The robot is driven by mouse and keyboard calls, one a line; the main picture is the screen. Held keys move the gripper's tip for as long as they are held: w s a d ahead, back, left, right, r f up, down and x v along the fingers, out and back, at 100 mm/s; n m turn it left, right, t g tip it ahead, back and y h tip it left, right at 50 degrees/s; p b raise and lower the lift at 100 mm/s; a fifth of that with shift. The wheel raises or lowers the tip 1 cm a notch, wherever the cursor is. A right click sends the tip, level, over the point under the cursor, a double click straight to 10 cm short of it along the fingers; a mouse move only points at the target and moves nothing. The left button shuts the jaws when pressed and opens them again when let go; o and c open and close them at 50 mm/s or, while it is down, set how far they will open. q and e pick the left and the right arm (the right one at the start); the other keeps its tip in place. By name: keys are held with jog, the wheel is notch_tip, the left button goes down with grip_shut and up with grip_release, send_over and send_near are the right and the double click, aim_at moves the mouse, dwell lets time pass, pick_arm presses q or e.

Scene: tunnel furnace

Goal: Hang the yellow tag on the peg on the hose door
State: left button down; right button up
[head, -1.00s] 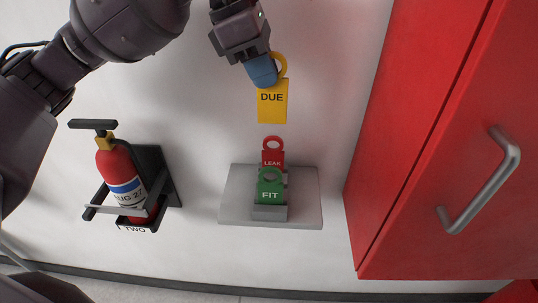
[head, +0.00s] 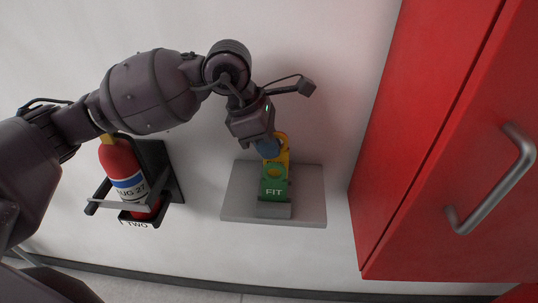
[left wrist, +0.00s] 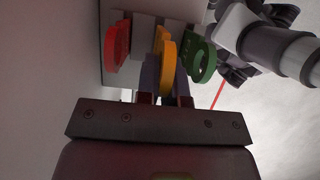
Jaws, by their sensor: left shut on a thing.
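The yellow tag (head: 283,157) is in my left gripper (head: 268,147), low over the grey wall shelf, behind the green FIT tag (head: 273,186). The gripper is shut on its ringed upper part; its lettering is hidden. In the left wrist view the yellow tag (left wrist: 166,58) stands between the fingers (left wrist: 166,88), with the red tag (left wrist: 117,45) to its left and the green tag (left wrist: 202,60) to its right. I cannot tell whether the yellow tag touches the holder. The red hose cabinet door (head: 470,170) is at right; no peg shows. My right gripper is out of view.
The grey shelf (head: 237,199) carries a slotted tag holder (head: 273,210). A fire extinguisher (head: 122,168) hangs in a black bracket at left, partly behind my left arm. The door has a metal handle (head: 495,185). White wall lies clear between shelf and cabinet.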

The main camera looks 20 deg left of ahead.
pick_arm(q)
jog(key=shift+f, duration=1.45)
jog(key=shift+f, duration=0.15)
jog(key=c, duration=1.2)
grip_release()
jog(key=shift+c, duration=0.2)
jog(key=v, duration=1)
jog(key=shift+s+d+r, duration=0.15)
jog(key=shift+s+r, duration=0.05)
jog(key=shift+r, duration=0.3)
